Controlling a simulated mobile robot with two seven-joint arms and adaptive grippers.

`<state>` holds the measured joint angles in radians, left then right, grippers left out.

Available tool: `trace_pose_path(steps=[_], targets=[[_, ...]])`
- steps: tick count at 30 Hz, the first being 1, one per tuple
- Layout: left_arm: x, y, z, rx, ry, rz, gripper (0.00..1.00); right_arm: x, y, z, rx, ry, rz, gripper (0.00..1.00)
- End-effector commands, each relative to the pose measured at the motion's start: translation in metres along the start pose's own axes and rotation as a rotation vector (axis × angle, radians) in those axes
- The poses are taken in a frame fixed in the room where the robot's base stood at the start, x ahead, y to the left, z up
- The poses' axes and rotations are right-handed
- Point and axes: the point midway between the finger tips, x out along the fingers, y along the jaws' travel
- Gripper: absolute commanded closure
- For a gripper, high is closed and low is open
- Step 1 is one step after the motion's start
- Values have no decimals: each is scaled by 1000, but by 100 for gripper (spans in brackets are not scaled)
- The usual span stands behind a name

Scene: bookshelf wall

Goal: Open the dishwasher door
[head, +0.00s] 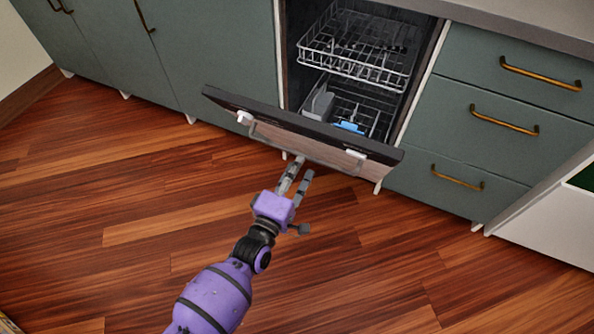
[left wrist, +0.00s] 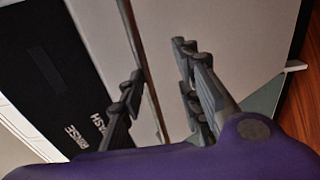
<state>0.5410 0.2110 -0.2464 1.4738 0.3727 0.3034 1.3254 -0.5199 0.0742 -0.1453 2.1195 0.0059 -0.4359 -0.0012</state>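The dishwasher door (head: 225,101) is partly open in the head view, tilted down and outward, with its dark top edge facing up. A bar handle (head: 300,141) runs across its front between two white mounts. My left gripper (head: 303,168) is at the front of the door, just below the handle's middle. In the left wrist view my left gripper's fingers (left wrist: 158,80) are apart. The handle bar (left wrist: 144,60) passes between them in the picture, nearer the left finger. I cannot tell whether a finger touches it. My right gripper is in neither view.
Inside the dishwasher are an upper rack (head: 355,50) and a lower rack holding a blue item (head: 348,127). Green drawers (head: 490,120) stand to the right, and green cabinets (head: 215,50) to the left. The wooden floor (head: 130,230) in front is clear.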

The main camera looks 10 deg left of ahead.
Motion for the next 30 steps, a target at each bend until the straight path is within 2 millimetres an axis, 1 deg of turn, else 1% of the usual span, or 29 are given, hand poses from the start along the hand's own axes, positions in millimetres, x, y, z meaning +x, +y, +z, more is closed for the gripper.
trace_pose_path(steps=[1, 4, 5, 9, 11, 12, 30], targets=[[-2, -8, -1, 1, 0, -21, 82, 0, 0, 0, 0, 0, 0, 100], [-2, -9, -1, 1, 0, -22, 82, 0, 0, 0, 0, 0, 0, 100], [-2, -9, -1, 1, 0, -23, 72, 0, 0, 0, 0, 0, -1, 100], [-2, -10, -1, 2, 0, -24, 90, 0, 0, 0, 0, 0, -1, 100], [-3, -10, -1, 2, 0, -23, 98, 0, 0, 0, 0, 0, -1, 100], [-3, -9, -1, 2, 0, -22, 100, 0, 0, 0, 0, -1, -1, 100], [-2, -5, 0, 1, 0, -12, 100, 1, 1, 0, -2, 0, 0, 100]])
